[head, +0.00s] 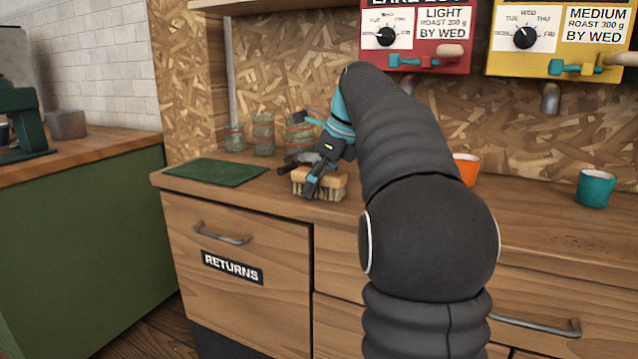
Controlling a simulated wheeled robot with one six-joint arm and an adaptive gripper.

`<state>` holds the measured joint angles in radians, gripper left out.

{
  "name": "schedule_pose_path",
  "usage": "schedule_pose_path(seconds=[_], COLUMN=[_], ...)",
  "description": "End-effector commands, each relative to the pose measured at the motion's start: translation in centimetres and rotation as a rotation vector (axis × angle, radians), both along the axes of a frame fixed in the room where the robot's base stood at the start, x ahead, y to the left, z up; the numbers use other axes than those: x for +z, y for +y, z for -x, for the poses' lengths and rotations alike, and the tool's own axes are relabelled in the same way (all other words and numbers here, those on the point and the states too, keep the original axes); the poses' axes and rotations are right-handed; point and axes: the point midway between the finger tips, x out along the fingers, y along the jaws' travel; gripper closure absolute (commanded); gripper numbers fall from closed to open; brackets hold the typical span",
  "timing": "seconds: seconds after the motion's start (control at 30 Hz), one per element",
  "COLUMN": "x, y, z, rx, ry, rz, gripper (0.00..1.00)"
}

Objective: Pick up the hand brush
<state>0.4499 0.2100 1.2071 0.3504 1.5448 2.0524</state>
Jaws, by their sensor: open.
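The hand brush (332,186), with a pale wooden body and light bristles, sits on the wooden counter near its front edge. My gripper (306,156) is teal and black and reaches in from the right, just above the brush. Its jaws are open. One dark finger hangs in front of the brush and hides part of it; the other is higher, near the jars. I cannot tell whether the finger touches the brush.
A dark green mat (216,172) lies left of the brush. Several jars (264,134) and a dark object (290,161) stand behind. An orange cup (466,168) and a teal cup (595,188) are to the right. Red (416,50) and yellow (556,52) dispensers hang above.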

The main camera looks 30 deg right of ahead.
Motion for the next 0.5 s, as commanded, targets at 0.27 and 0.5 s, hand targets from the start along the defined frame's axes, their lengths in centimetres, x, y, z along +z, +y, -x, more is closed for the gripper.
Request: schedule_pose_path(seconds=[0.27,0.5], x=[-0.09,-0.09], y=[0.0,0.02], z=[-0.01,-0.01], rx=[0.0,0.001], ry=[0.0,0.0], rz=[0.0,0.0], gripper=[0.23,0.68])
